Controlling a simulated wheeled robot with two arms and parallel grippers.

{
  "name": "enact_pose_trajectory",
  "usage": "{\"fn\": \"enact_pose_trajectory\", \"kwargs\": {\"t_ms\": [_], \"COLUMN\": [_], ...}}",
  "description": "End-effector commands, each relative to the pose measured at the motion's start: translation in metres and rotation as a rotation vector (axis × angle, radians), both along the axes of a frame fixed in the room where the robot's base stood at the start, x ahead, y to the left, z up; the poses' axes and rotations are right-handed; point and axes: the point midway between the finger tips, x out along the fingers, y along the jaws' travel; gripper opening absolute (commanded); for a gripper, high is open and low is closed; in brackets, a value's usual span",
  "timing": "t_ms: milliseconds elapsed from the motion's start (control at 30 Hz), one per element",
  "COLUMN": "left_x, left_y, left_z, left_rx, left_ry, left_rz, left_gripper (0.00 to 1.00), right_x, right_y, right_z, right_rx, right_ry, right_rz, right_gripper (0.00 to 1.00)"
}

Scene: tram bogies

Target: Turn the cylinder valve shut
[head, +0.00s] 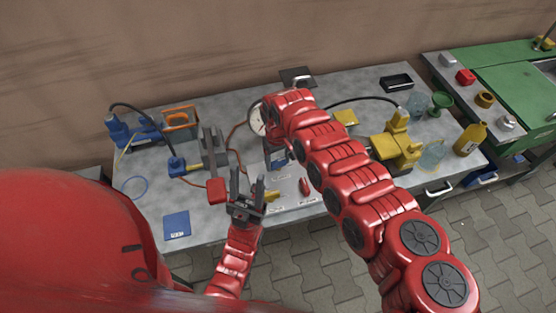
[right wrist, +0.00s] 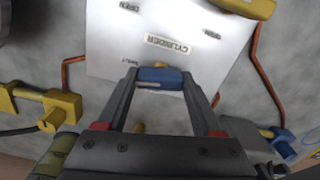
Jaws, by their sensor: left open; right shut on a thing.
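The handle's pivot is hidden. My left gripper (head: 247,184) is open and empty, left of the plate.
A round gauge (head: 256,119) stands behind the plate. Yellow fittings (head: 396,146), a yellow bottle (head: 470,138) and clear jars stand right. A red block (head: 216,190), blue connectors and an orange-handled box (head: 181,122) lie left. Copper pipes (right wrist: 262,70) run beside the plate.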

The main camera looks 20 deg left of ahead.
Motion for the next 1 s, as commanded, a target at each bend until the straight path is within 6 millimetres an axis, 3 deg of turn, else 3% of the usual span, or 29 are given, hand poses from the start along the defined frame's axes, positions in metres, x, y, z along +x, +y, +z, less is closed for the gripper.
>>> {"fn": "enact_pose_trajectory", "kwargs": {"t_ms": [400, 967, 1000], "left_x": [0.0000, 0.0000, 0.0000], "left_y": [0.0000, 0.0000, 0.0000], "left_z": [0.0006, 0.0006, 0.0006], "left_rx": [0.000, 0.000, 0.000], "left_ry": [0.000, 0.000, 0.000], "left_rz": [0.000, 0.000, 0.000], "left_gripper": [0.50, 0.50, 0.50], "right_x": [0.0008, 0.0007, 0.0007], "right_y": [0.0005, 0.0003, 0.0003], "right_z": [0.0001, 0.0003, 0.0004], "right_rx": [0.001, 0.001, 0.001], "right_ry": [-0.003, -0.003, -0.003], "right_rz": [-0.186, -0.212, -0.212], "right_gripper": [0.12, 0.12, 0.75]}}
